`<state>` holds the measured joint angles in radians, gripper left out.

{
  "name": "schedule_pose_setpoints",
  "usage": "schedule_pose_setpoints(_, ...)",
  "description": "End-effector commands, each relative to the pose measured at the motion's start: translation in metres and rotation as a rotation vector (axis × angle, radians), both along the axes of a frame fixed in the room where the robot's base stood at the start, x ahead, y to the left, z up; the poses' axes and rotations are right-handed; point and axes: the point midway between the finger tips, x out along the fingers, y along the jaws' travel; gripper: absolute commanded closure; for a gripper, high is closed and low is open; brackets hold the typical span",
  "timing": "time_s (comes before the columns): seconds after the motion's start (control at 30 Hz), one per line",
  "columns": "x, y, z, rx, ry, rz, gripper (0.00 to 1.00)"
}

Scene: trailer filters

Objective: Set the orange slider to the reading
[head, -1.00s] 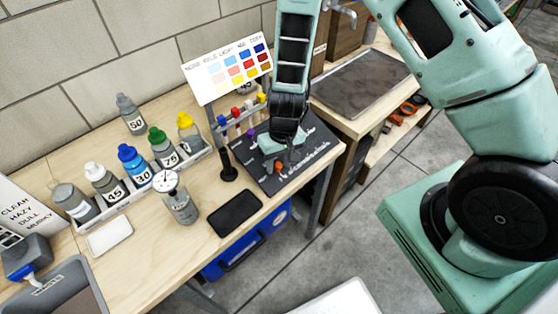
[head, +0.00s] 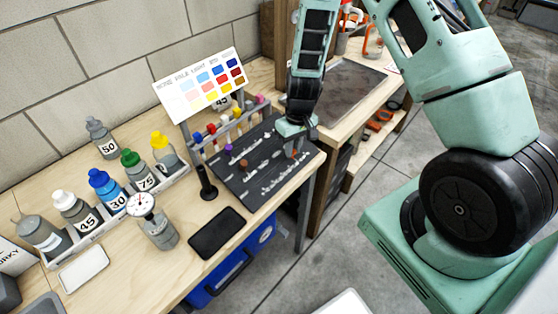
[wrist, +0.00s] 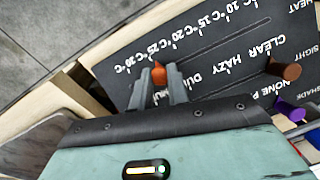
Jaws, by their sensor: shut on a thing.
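The orange slider (wrist: 158,74) shows between the two fingers of my gripper (wrist: 160,88) in the wrist view, on the temperature row of the dark slider board (wrist: 210,62). It stands near the higher-numbered end of the row; the exact mark under it is hard to tell.
A brown slider (wrist: 283,69) and a purple slider (wrist: 290,112) stand on the other rows. A colour chart (head: 203,82), a rack of coloured vials (head: 225,125), a black pad (head: 216,233) and several capped bottles (head: 108,187) are left of the board.

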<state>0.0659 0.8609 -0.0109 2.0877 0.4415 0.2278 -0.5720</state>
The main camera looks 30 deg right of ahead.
Motion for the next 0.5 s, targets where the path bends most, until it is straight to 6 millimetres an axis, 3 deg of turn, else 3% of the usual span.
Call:
schedule_pose_setpoints(0.37,0.0034,-0.0053,0.0010,-0.002,-0.005,0.001,1.00)
schedule_pose_setpoints(0.4,0.0034,-0.0053,0.0010,-0.002,-0.005,0.001,0.72)
schedule_pose_setpoints(0.43,0.0033,-0.0052,0.0010,-0.002,-0.004,0.001,0.64)
schedule_pose_setpoints(0.5,0.0029,-0.0051,0.0008,-0.002,-0.004,0.001,0.61)
